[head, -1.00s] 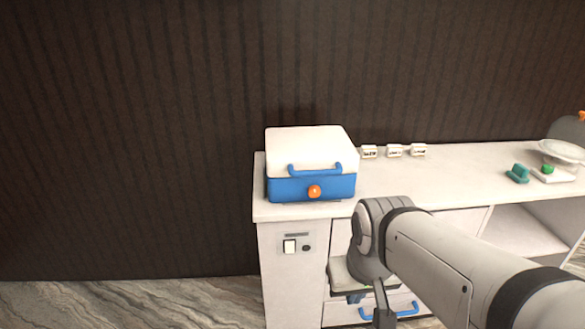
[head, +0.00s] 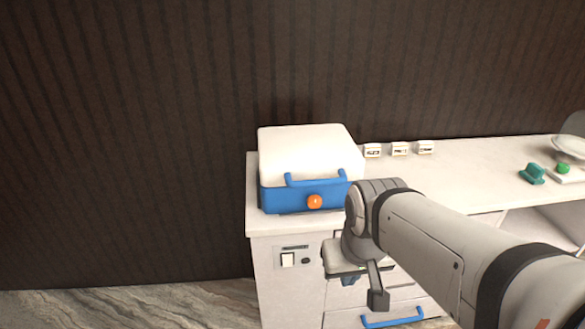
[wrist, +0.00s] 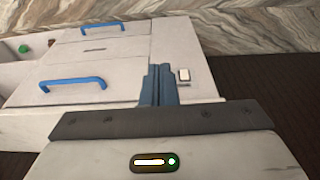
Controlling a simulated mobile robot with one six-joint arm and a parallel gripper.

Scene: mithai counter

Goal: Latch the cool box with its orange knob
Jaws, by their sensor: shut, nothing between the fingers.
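The cool box (head: 282,199) stands at the left end of the white counter, with a blue body, a white lid (head: 305,148) and a blue U-shaped handle across its front. Its lid is down. The orange knob (head: 314,201) sits in the middle of the blue front, below the handle. My gripper (wrist: 158,85) is shut and empty in the wrist view. It points at the counter's front, near the white switch (wrist: 184,75). In the head view my wrist is low and right of the box, apart from the knob. The cool box is not in the wrist view.
Drawers with blue handles (wrist: 72,83) are in the counter front. The switch panel (head: 288,259) is below the box. Small label cards (head: 399,149) stand at the back. A teal object (head: 533,173) and a scale (head: 572,147) are on the right. The middle countertop is clear.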

